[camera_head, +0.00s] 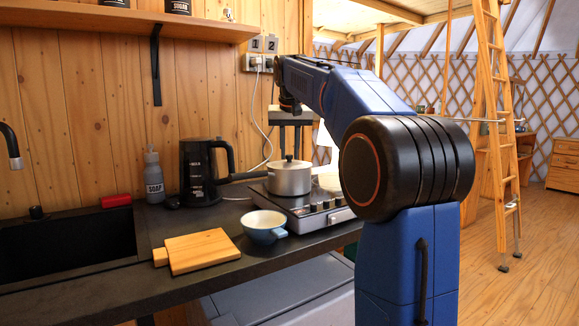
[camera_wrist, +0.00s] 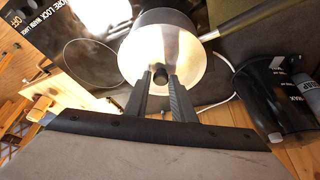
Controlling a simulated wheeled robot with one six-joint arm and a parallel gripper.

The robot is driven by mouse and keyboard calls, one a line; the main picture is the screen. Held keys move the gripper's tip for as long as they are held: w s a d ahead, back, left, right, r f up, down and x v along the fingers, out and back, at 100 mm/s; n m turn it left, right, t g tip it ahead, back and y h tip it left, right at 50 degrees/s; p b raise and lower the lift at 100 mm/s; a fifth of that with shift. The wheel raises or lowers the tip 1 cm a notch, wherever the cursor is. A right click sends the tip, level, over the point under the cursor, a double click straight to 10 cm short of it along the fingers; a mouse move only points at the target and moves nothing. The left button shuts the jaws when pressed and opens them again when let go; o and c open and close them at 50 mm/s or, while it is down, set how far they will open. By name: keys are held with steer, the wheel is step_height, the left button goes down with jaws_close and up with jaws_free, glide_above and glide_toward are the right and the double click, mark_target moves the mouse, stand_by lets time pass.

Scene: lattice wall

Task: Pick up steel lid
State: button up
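The steel lid (camera_head: 279,163) sits on a steel pot (camera_head: 290,182) on the hob, with its dark knob upward. In the wrist view the lid (camera_wrist: 150,45) faces me, and its knob (camera_wrist: 159,70) shows between my fingertips. My gripper (camera_head: 291,150) points down over the lid from above. In the wrist view my gripper (camera_wrist: 158,77) is open, with a finger on each side of the knob and gaps visible. I cannot tell whether the fingertips reach down to the knob's height. Nothing is held.
The pot's long handle (camera_head: 243,176) points left toward a black kettle (camera_head: 200,172). The hob (camera_head: 305,212) stands on the dark counter. A blue cup (camera_head: 264,228), a wooden board (camera_head: 202,250) and a soap bottle (camera_head: 153,176) are nearby. A shelf (camera_head: 120,20) hangs above left.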

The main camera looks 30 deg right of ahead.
jaws_close()
steer(key=shift+r, duration=0.1)
